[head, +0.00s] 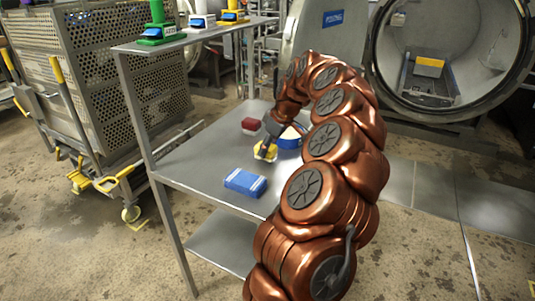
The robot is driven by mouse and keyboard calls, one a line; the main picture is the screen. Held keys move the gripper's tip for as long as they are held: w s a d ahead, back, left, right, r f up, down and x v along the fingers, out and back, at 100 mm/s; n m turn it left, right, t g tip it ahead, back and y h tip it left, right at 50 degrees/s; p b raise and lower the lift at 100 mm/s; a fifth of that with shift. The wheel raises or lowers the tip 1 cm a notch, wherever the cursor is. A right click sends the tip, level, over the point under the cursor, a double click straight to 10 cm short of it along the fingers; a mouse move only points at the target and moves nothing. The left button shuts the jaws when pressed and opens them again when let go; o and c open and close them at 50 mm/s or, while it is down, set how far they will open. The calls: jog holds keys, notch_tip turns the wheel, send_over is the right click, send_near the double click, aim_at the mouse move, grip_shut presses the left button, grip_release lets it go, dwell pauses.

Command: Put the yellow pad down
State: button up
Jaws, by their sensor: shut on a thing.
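My gripper (267,150) is over the middle of the steel table (190,162), pointing down. It is shut on the yellow pad (262,156), which shows as a small yellow patch around and below the fingertips. The fingers partly hide the pad. The pad is at or just above the table surface; I cannot tell whether it touches.
A dark red pad (250,125) lies behind the gripper. A blue round container (289,141) stands to the right, partly behind my arm. A blue pack (245,181) lies nearer the front. An upper shelf (190,40) holds green, white-blue and yellow items. Bare tabletop shows left of the gripper.

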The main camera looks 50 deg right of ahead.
aim_at(268, 154)
notch_tip(268, 154, down, 2)
jog(key=shift+f, duration=0.25)
jog(key=shift+c, duration=0.4)
jog(key=shift+s+a+f, duration=0.1)
jog(key=shift+f, duration=0.1)
grip_shut()
jog(key=o, duration=1.1)
grip_release()
